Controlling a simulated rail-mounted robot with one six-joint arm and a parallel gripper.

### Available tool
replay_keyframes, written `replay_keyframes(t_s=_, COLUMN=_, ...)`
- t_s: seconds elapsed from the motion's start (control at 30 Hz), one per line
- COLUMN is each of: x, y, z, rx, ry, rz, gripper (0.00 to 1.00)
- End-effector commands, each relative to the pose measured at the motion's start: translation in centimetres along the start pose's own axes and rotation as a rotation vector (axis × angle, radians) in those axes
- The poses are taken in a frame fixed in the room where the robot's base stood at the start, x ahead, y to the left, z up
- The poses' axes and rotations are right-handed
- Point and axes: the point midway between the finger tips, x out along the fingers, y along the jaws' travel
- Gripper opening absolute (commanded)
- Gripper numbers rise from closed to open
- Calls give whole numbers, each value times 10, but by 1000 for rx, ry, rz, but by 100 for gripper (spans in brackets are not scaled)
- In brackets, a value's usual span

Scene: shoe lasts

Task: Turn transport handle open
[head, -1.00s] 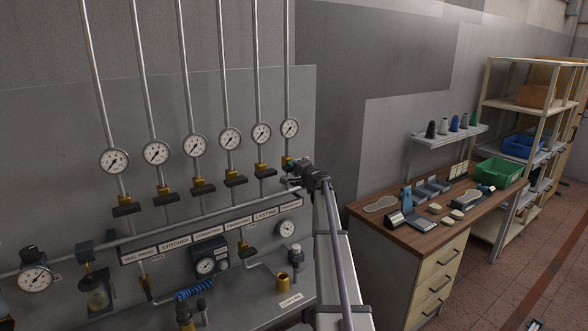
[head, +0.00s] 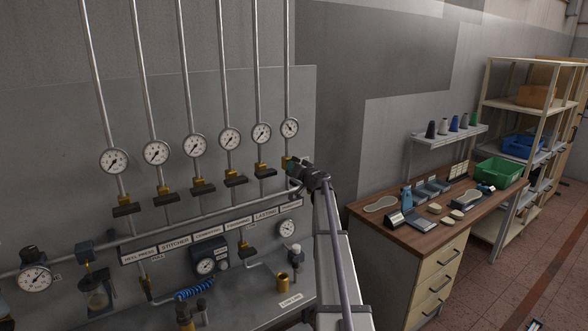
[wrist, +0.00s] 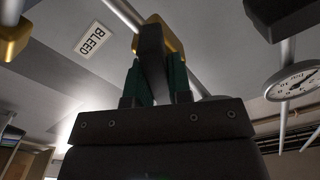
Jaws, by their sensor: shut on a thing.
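The transport valve is the rightmost of the row, on the pipe under the rightmost gauge (head: 290,127). My gripper (head: 291,164) is at this valve in the head view and hides most of it. In the wrist view, the green fingers of my gripper (wrist: 155,80) are shut on the dark handle (wrist: 152,50), one finger on each side. The brass valve body (wrist: 172,38) shows just beyond the handle on the pipe. The handle's exact angle to the pipe is hard to judge.
Several similar valves with dark handles, such as the neighbouring lasting valve (head: 264,170), stand to the left. A label rail (head: 210,232) and a horizontal pipe run below. A BLEED label (wrist: 92,39) shows in the wrist view. A wooden-topped bench (head: 430,215) stands to the right.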

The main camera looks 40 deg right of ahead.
Motion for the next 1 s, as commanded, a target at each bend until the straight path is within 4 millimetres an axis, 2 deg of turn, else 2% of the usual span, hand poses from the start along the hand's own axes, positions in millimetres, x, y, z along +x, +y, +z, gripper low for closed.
replay_keyframes(t_s=0.5, x=-1, y=0, z=1, rx=-406, ry=-2, rz=-1, gripper=0)
replay_keyframes(t_s=1.0, x=-1, y=0, z=1, rx=-519, ry=-2, rz=-1, gripper=0)
